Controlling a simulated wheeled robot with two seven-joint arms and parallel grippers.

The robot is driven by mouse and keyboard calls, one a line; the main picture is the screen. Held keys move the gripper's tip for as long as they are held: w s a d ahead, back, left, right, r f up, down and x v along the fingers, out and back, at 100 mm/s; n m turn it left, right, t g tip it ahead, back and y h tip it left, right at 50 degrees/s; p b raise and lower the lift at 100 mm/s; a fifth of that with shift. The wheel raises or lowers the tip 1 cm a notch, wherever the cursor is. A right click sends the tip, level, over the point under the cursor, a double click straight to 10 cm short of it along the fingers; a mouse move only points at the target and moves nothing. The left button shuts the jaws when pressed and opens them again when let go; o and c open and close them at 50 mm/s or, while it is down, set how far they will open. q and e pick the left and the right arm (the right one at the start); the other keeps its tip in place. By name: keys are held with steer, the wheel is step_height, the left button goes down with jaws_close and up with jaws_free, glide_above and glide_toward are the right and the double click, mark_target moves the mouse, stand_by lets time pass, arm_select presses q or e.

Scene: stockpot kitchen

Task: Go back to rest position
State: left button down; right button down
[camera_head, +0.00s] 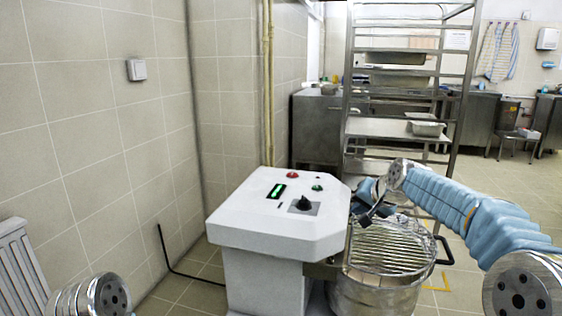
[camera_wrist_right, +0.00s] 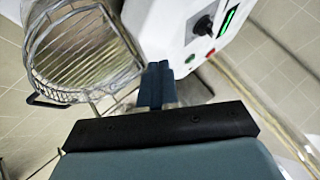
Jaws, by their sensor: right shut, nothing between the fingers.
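My right arm (camera_head: 470,210) reaches in from the right in a blue sleeve. Its gripper (camera_head: 370,203) is beside the right edge of the white control panel (camera_head: 262,220), above the pot's wire guard (camera_head: 390,246). In the right wrist view the gripper (camera_wrist_right: 157,68) is shut with nothing between its fingers. The control panel (camera_wrist_right: 178,25) with its black knob is beyond the fingertips there, and the wire guard (camera_wrist_right: 85,50) is to the left. My left gripper is out of view; only a metal joint of my left arm shows at the lower left.
The metal pot (camera_head: 375,296) stands right of the panel, with a black handle (camera_head: 445,252). A tall rack (camera_head: 347,110) with a metal pan (camera_head: 427,128) stands behind. A tiled wall and a radiator (camera_head: 18,270) are at left. The floor at far right is open.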

steer(key=s+a+f+n+g, duration=0.1)
steer(key=s+f, duration=0.3)
steer(key=f, duration=0.8)
steer(key=s+a+f+g, duration=0.2)
steer(key=s+f, duration=0.1)
steer(key=f, duration=0.9)
steer(key=s+a+f+n+g, duration=0.1)
steer(key=s+f, duration=0.3)
steer(key=f, duration=0.7)
steer(key=s+a+f+g, duration=0.1)
steer(key=s+f, duration=0.3)
steer(key=s, duration=0.4)
steer(key=s+a+f+n+g, duration=0.1)
steer(key=s+a+f, duration=0.2)
steer(key=s, duration=0.6)
steer(key=s+a+f+g+y, duration=0.1)
steer(key=s+a+f+g, duration=0.1)
steer(key=s+f, duration=0.4)
steer(key=s, duration=0.3)
